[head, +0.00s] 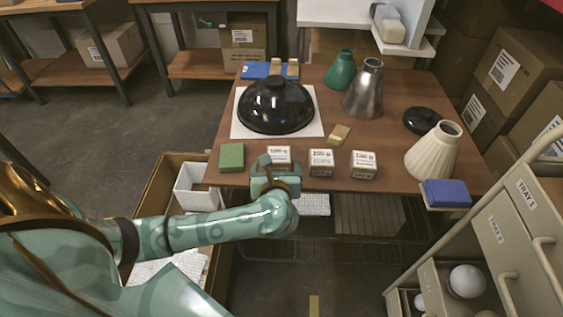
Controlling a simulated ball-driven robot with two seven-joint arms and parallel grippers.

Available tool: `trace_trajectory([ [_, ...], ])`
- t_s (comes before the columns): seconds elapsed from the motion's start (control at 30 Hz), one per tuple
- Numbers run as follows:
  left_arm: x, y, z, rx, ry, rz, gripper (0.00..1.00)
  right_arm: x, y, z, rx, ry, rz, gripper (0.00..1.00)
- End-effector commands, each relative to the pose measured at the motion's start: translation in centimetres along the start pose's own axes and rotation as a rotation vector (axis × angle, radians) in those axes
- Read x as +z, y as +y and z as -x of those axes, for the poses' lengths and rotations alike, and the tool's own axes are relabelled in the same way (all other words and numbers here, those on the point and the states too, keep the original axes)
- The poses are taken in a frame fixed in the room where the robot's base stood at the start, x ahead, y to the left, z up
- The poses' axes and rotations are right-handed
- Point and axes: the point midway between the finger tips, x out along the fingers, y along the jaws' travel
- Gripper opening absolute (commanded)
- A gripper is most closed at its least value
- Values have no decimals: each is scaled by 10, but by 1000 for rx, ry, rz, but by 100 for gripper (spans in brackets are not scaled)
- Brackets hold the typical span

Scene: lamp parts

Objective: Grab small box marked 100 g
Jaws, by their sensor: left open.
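Three small white-topped boxes with printed weight labels stand in a row near the front edge of the wooden table. They are the left box (279,153), the middle box (321,162) and the right box (364,165). The middle label seems to read 250 g; the other two are too blurred to read for sure. My left gripper (268,163) is open at the front edge, right by the left box and partly in front of it. Its fingertips are hard to make out, and I cannot tell whether it touches the box. My right gripper is not in view.
A black dome (275,105) sits on a white sheet behind the boxes. A green block (231,157) lies left of my gripper, and a tan block (339,134) behind the boxes. A cream ribbed shade (433,152) stands at right, near a drawer cabinet (508,230).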

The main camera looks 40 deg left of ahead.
Motion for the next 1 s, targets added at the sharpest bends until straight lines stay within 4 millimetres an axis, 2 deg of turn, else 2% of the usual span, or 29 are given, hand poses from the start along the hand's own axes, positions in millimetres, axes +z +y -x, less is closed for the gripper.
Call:
trace_trajectory([
  [0.03,-3,0,-10,0,-1,-3,85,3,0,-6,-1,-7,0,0],
  [0.1,-2,-1,-18,0,-1,-2,85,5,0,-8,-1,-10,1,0],
  [0.27,-1,-2,-30,-1,-3,-2,85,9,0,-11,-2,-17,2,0],
  [0.5,-5,-7,-68,0,-1,-5,85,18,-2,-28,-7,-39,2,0],
  [0.6,-4,-7,-76,0,0,-2,85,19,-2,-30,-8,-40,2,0],
  [0.8,-1,-7,-76,0,-1,-1,85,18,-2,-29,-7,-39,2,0],
  [0.83,-1,-7,-76,-1,-1,-1,83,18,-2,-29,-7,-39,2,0],
  [0.87,-1,-7,-76,-1,-1,-1,74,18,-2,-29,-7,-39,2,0],
  [1.0,-2,-7,-75,-1,-1,-1,36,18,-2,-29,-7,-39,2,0],
])
